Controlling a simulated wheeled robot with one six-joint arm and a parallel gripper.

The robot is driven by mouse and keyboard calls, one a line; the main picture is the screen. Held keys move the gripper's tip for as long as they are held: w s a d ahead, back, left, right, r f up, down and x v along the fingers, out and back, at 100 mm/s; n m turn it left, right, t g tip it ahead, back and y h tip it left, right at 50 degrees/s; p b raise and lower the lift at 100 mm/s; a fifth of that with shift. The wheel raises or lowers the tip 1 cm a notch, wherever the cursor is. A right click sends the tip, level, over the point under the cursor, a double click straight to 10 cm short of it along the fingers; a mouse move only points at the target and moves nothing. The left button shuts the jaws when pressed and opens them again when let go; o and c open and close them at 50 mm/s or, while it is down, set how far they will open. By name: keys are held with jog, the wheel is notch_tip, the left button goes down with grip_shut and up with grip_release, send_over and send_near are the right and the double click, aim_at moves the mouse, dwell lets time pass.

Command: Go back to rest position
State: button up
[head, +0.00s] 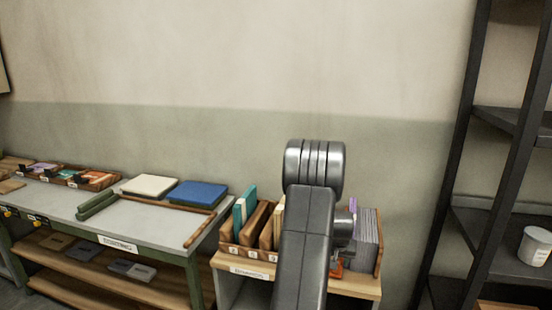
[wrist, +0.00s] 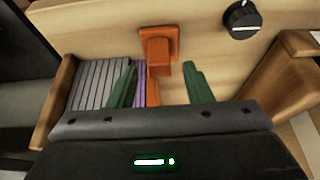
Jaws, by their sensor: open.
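My gripper (wrist: 160,88) shows in the wrist view with its two green fingers apart and nothing between them that I can see held. An orange piece (wrist: 158,48) lies beyond the fingertips on a pale wooden surface, and an orange upright strip stands below it. Purple and grey folders (wrist: 100,82) stand in a wooden holder to the left of the fingers. In the head view my arm rises in front of the wooden organiser (head: 258,250) on the small table, and my gripper is hidden there behind the arm.
A long workbench (head: 105,235) at left holds a blue book (head: 198,193), a cream book (head: 150,185) and small trays. A dark shelf rack (head: 470,150) with a white can (head: 535,246) stands at right. A black knob (wrist: 242,18) shows at top right of the wrist view. The wall above is bare.

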jog(key=x, duration=0.4)
jog(key=shift+f+p, duration=0.1)
jog(key=shift+p, duration=0.2)
jog(key=shift+w+a, duration=0.1)
jog(key=shift+a, duration=0.1)
